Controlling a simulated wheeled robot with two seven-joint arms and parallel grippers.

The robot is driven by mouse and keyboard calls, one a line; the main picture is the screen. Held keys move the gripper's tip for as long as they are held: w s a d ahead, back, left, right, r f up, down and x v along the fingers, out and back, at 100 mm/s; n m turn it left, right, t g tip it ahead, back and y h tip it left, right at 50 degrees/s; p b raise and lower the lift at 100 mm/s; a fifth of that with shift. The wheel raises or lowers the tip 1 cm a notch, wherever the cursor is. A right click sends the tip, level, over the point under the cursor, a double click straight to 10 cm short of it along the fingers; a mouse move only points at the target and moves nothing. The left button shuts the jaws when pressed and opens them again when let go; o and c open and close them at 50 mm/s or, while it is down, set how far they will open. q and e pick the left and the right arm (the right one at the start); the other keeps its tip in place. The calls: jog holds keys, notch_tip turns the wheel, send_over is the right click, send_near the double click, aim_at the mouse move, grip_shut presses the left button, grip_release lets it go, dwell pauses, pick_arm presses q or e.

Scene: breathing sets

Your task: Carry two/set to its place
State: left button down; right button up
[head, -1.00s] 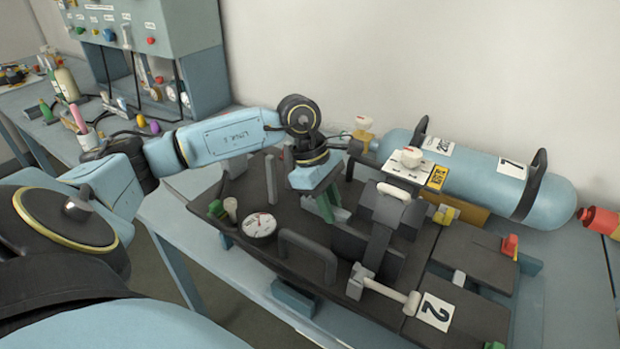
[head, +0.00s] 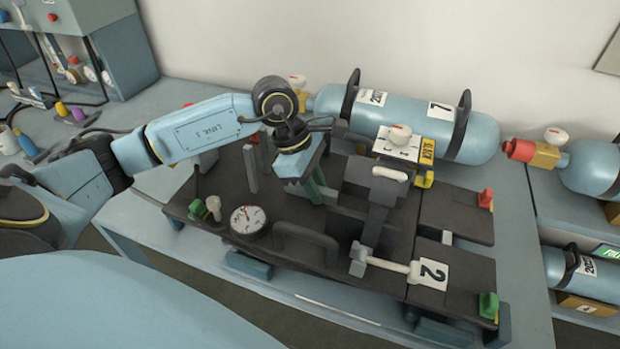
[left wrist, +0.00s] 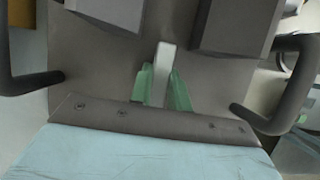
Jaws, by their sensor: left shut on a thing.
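Set two is a wide dark backplate (head: 375,285) with a round gauge (head: 248,221), dark loop handles, a white knobbed lever and a white tag "2" (head: 433,274). It spans the middle of the head view, partly past the bench's front edge. My left gripper (head: 316,190) is over its middle, with green fingers shut on an upright bar of the set. In the left wrist view the fingers (left wrist: 167,92) flank this pale bar (left wrist: 163,70), with a dark handle on each side. I cannot tell how high the plate is above the bench. My right gripper is out of view.
More cylinders (head: 590,170) lie on the right, on separate shelves. A panel cabinet (head: 110,35) with hoses stands back left. Bare bench (head: 185,105) shows left of the set.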

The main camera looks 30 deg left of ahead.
pick_arm(q)
jog(key=shift+a+f+b, duration=0.1)
jog(key=shift+f+b, duration=0.25)
jog(key=shift+f, duration=0.65)
jog(key=c, duration=1.3)
grip_release()
jog(key=shift+s, duration=0.15)
jog(key=shift+f, duration=0.1)
jog(key=v, duration=1.3)
